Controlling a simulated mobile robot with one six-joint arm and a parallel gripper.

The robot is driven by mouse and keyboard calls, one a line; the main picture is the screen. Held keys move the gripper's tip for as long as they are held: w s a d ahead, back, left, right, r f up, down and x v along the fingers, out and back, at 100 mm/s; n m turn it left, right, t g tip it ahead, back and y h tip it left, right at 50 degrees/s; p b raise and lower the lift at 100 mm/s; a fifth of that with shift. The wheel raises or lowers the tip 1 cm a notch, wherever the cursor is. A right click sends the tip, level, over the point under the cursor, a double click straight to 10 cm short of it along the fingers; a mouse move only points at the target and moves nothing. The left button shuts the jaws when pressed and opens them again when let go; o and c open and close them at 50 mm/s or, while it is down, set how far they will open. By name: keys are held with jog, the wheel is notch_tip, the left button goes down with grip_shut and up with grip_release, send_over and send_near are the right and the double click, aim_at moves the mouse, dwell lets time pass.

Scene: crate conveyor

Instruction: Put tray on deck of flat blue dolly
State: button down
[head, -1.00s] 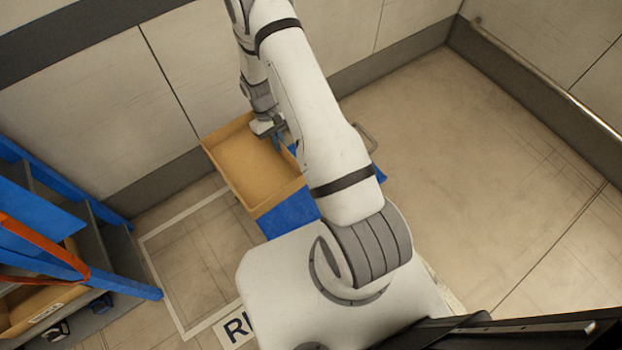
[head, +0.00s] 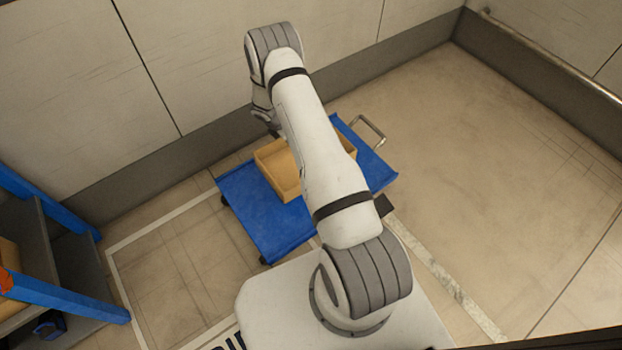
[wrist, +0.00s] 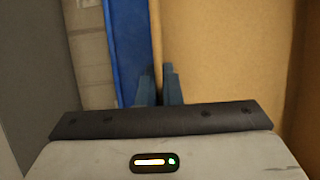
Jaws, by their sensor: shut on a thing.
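The tan tray (head: 283,168) is over the far part of the flat blue dolly's deck (head: 262,222). It looks level, and the part I see is empty. My arm hides its middle. It is low over the deck or resting on it; I cannot tell which. In the wrist view my gripper (wrist: 159,88) is shut on the wall of the tray (wrist: 225,55), and a strip of the blue deck (wrist: 127,50) shows beyond that wall. In the head view the fingers are mostly hidden behind my arm.
A metal handle (head: 371,131) stands at the dolly's far right edge. A wall (head: 150,150) runs close behind the dolly. A blue-framed rack (head: 60,290) stands at the left. Floor to the right (head: 480,170) is clear.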

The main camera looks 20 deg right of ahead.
notch_tip(320, 180, down, 10)
jog(key=b, duration=0.3)
jog(key=shift+w+b, duration=0.1)
jog(key=shift+b, duration=0.2)
jog(key=shift+f, duration=0.1)
jog(key=shift+f, duration=0.15)
jog(key=c, duration=1.6)
grip_release()
